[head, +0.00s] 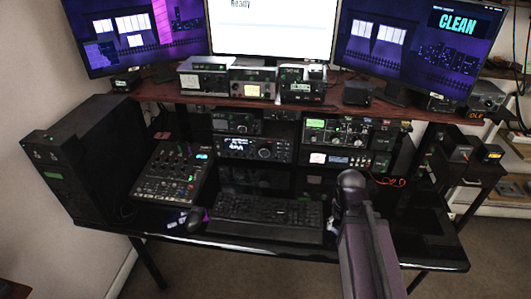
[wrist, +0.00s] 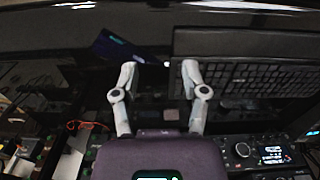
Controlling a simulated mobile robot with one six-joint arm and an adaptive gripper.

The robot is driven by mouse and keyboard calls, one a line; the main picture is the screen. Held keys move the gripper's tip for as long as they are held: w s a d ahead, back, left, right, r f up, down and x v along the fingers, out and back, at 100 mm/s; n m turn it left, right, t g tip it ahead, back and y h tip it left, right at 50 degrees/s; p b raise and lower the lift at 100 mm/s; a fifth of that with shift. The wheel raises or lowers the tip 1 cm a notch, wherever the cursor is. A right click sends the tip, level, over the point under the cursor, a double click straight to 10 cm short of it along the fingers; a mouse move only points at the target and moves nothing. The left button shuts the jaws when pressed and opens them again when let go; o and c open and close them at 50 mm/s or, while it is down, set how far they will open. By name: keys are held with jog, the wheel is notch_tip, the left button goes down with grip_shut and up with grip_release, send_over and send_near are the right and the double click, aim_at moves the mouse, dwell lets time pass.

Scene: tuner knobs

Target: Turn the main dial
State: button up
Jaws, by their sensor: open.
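A black radio (head: 252,148) with a lit display sits on the shelf under the monitors, in the middle of the head view. Its large round knob (head: 265,153), which looks like the main dial, is right of the display. In the wrist view, which looks upside down, the radio's lit display (wrist: 272,154) and large knob (wrist: 241,150) are at lower right. My gripper (wrist: 160,76) is open and empty, its two pale fingers spread apart. It is left of the knob in the wrist view, apart from it. In the head view my arm mostly hides it.
A keyboard (head: 265,211) lies on the dark desk below the radio, with a mouse (head: 194,218) left of it. A mixer (head: 172,172) stands at the left. Another radio (head: 349,132) sits to the right. A red cable (head: 388,181) hangs at the right.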

jog(key=o, duration=0.5)
jog(key=shift+w, duration=0.1)
jog(key=shift+c, duration=0.2)
jog(key=shift+o, duration=0.7)
jog(key=shift+w+a+f, duration=0.2)
jog(key=w+a+f+m+t+y+b, duration=0.1)
jog(key=w+a+m+t+y+b, duration=0.5)
jog(key=w+a+m+t+b, duration=1.45)
jog(key=w+a+f+m+h+b, duration=0.1)
jog(key=w+a+m+h, duration=0.1)
jog(key=m, duration=0.3)
jog(key=w+a+f+m+g+h+b, duration=0.1)
jog(key=w+a+f+m+h+b, duration=0.1)
jog(key=m, duration=0.3)
jog(key=w+a+f+m+g+h+b, duration=0.1)
jog(key=w+a+f+m+h, duration=0.1)
jog(key=m, duration=0.3)
jog(key=shift+w+a+f+g+h+b, duration=0.15)
jog(key=shift+w+a+g+h+b, duration=0.15)
jog(key=shift+w+b, duration=0.15)
jog(key=shift+m, duration=0.25)
jog(key=shift+w, duration=0.1)
